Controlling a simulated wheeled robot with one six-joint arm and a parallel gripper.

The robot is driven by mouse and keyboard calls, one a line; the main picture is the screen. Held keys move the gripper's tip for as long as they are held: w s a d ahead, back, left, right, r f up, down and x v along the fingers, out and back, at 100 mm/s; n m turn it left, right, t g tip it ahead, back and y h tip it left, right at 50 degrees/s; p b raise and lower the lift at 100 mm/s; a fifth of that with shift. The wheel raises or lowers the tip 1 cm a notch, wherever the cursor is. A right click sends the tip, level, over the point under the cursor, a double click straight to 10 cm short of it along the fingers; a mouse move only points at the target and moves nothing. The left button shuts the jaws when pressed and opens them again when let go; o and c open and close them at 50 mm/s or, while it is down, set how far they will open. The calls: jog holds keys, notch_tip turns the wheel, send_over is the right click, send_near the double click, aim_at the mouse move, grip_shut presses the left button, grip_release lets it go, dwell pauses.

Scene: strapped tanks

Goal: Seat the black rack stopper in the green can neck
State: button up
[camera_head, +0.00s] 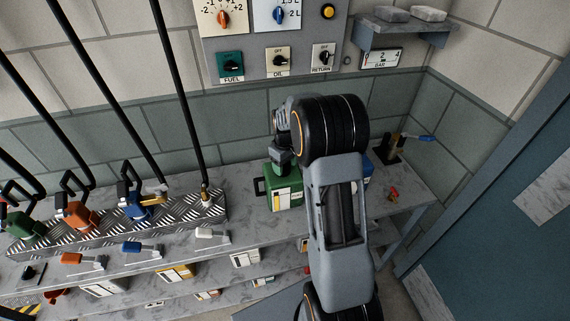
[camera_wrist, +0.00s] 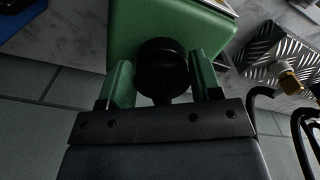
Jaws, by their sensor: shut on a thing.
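The green can (camera_head: 285,190) stands on the grey bench with a black handle at its left side and pale and yellow labels on its front. It also fills the upper middle of the wrist view (camera_wrist: 190,30). My gripper (camera_head: 281,160) is directly over the can's top, pointing down. In the wrist view its two fingers flank a round black stopper (camera_wrist: 162,62), and it is shut on it. The stopper is right at the can. The can's neck is hidden behind the stopper and fingers, so I cannot tell how far in the stopper sits.
A blue can (camera_head: 368,172) is partly hidden behind my arm. A treadplate rack (camera_head: 110,222) with green, orange and blue nozzles and hoses stands at left. Blue, orange and white-handled tools lie along the bench front. A control panel (camera_head: 275,30) hangs on the wall behind.

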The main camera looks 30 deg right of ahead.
jog(key=o, duration=1)
notch_tip(320, 180, up, 14)
jog(key=b, duration=0.1)
jog(key=shift+f, duration=0.15)
jog(key=s+a+m+t, duration=0.2)
jog(key=s+a, duration=0.3)
jog(key=s, duration=0.5)
jog(key=s+a+m+t, duration=0.1)
jog(key=s+a+t, duration=0.1)
jog(key=s+a, duration=0.4)
jog(key=s, duration=0.5)
jog(key=shift+f+m, duration=0.25)
jog(key=shift+m, duration=0.15)
